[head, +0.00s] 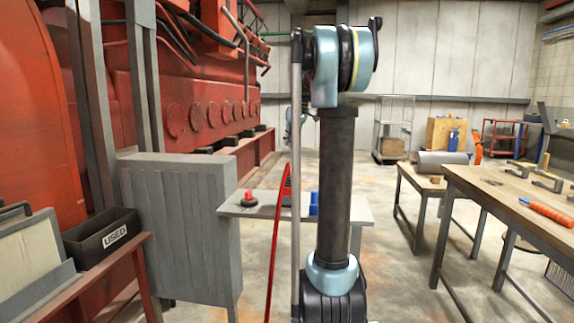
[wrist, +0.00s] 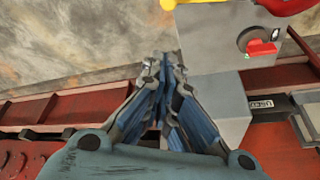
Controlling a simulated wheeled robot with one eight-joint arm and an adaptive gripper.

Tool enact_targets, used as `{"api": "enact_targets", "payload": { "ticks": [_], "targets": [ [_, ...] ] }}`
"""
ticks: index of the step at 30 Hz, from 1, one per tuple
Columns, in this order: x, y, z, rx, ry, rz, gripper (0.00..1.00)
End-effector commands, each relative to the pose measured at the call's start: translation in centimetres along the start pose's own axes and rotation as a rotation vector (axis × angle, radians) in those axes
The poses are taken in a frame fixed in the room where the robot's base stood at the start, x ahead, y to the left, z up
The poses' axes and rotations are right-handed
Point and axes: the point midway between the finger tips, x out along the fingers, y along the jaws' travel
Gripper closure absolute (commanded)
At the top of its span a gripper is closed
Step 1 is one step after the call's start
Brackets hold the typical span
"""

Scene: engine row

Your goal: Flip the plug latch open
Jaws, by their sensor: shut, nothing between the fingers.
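A round dark fitting with a red piece (wrist: 259,46) across it and a small green patch beside it is at the upper right of the wrist view, on a grey surface (wrist: 215,60). I cannot tell for certain whether it is the plug latch. In the head view, a small black disc with a red knob (head: 248,199) sits on a grey bench top (head: 270,210); it may be the same thing. My gripper (wrist: 163,62) is shut and empty, left of the fitting in the wrist view and apart from it. In the head view I cannot make out my gripper.
A grey cabinet (head: 180,225) stands left of the bench, with a box marked USED (head: 100,238) beside it. The red engine (head: 190,100) fills the left side. A wooden workbench (head: 500,190) with tools stands right. Open floor lies between.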

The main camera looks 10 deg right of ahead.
Motion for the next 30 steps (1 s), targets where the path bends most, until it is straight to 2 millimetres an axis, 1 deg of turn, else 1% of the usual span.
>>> {"api": "enact_targets", "payload": {
  "ticks": [3,13,17,20,30],
  "targets": [
    [0.1,0.2,-0.6,-0.014,0.003,-0.003,1.00],
    [0.3,-0.4,-1.2,-0.023,0.002,-0.006,1.00],
    [1.1,-0.5,-1.2,-0.024,0.002,-0.006,1.00],
    [2.2,-0.5,-1.3,-0.025,0.002,-0.006,1.00],
    [8.1,-0.6,-1.3,-0.025,0.002,-0.007,1.00]
  ]
}}
